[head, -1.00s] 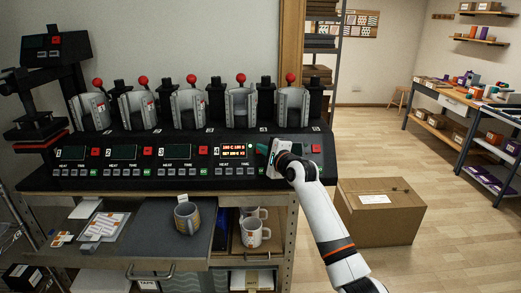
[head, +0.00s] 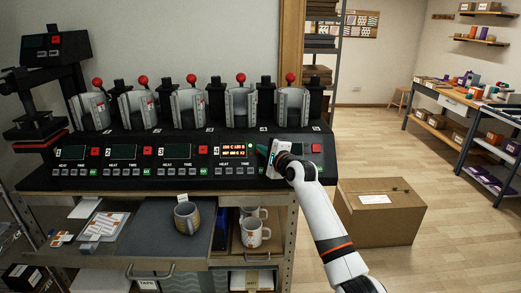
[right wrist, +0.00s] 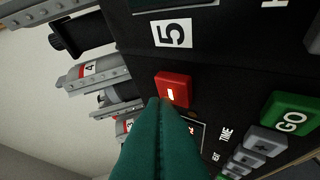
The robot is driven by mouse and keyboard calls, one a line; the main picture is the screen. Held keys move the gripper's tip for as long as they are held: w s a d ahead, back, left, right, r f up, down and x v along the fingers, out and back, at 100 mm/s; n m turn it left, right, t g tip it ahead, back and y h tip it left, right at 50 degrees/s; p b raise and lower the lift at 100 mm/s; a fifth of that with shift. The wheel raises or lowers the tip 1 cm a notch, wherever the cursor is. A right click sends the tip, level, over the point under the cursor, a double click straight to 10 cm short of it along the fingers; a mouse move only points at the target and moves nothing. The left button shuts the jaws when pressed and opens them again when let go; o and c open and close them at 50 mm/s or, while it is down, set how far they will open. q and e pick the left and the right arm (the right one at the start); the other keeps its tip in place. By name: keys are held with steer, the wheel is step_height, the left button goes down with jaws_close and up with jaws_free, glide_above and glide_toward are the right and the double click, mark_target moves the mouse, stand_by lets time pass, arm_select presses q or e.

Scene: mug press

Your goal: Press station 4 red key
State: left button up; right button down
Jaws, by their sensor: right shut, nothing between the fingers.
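The mug press (head: 120,178) is a long black machine with several stations. Station 4's display (head: 233,151) is lit with red-orange text. In the right wrist view, station 4's red key (right wrist: 173,88) carries a lit white dash and sits between that display and the "5" label (right wrist: 172,33). My right gripper (head: 263,152) is shut and empty, low over the panel. Its teal fingertips (right wrist: 161,102) overlap the key's near edge in the wrist view. I cannot tell whether they touch it. In the head view my gripper hides this key. My left gripper is out of view.
Station 5's red key (head: 316,148) is just right of my gripper. A green GO key (right wrist: 292,114) lies near the red one. A grey mug (head: 187,217) stands on the dark mat below. A cardboard box (head: 380,212) is on the floor at right.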

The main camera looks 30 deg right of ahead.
steer(key=shift+w+d+f, duration=0.1)
steer(key=shift+w+f, duration=0.1)
steer(key=shift+f, duration=0.05)
stand_by(0.3)
steer(key=shift+r, duration=0.1)
steer(key=shift+s+r+p, duration=0.25)
steer(key=shift+r+p, duration=0.1)
steer(key=shift+p, duration=0.3)
steer(key=shift+s+a+r+p, duration=0.25)
steer(key=shift+s+a+p, duration=0.1)
steer(key=shift+p, duration=0.2)
steer(key=s+a+r+p, duration=0.2)
steer(key=s+r+p, duration=0.1)
steer(key=p, duration=0.5)
steer(key=shift+s+r, duration=0.4)
steer(key=shift+r, duration=0.15)
